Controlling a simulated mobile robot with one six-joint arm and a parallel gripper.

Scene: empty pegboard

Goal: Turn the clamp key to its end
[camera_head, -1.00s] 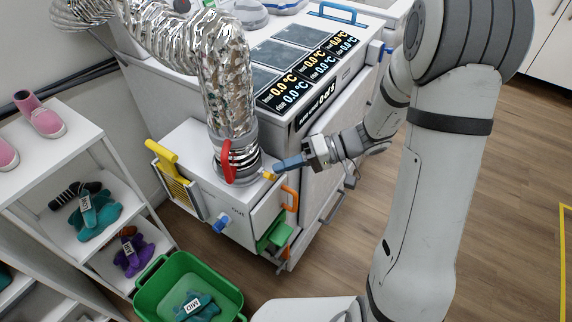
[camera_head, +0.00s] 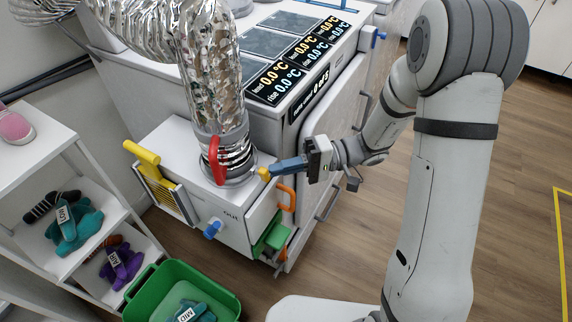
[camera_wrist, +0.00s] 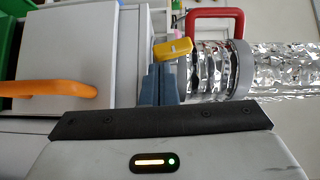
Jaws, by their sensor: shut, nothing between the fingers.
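The clamp key, a small yellow tab (camera_head: 264,173), sits at the foot of the silver duct (camera_head: 210,70), on its metal collar (camera_head: 235,165). The wrist view shows the key (camera_wrist: 174,48) just beyond my fingertips, beside the grey collar ring (camera_wrist: 243,70). My gripper (camera_head: 275,169) has blue fingers, shut and empty. They come from the right, with their tips right at the key. Contact looks likely, but I cannot tell for sure. The key's underside and pivot are hidden.
A red handle (camera_head: 214,160) stands on the duct's collar. The white box (camera_head: 190,150) has a yellow handle (camera_head: 142,153), a blue knob (camera_head: 213,228) and an orange handle (camera_head: 286,197). A green bin (camera_head: 160,288) and shelves (camera_head: 20,165) stand left. Floor at right is clear.

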